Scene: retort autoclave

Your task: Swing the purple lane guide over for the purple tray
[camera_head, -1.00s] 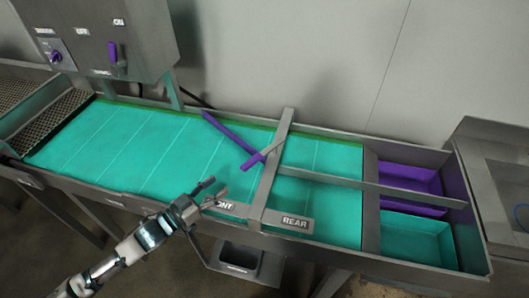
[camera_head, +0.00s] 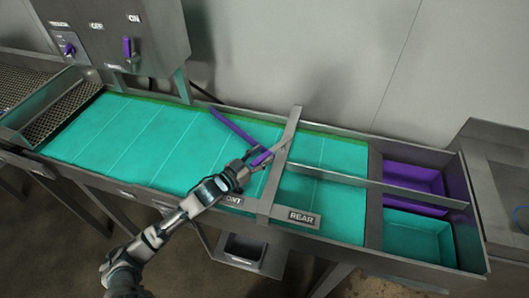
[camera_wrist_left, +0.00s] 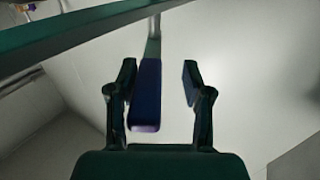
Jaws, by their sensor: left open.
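The purple lane guide (camera_head: 232,125) lies slantwise over the teal belt, running from the belt's back edge to a pivot by the grey crossbar. Its short purple handle (camera_head: 262,157) is by the crossbar and partly hidden by my gripper. My left gripper (camera_head: 252,162) is at the handle. In the left wrist view the purple handle (camera_wrist_left: 147,95) stands between the two open fingers, nearer the left finger; I cannot tell if it touches. The purple tray (camera_head: 412,178) is at the back right, beyond the divider. My right gripper is not in view.
A teal tray (camera_head: 418,238) sits in front of the purple one. A grey crossbar (camera_head: 284,165) spans the belt (camera_head: 130,140), with a REAR label (camera_head: 303,218) at its front. A grey divider (camera_head: 345,179) runs right from it. A control box (camera_head: 115,40) stands at the back left.

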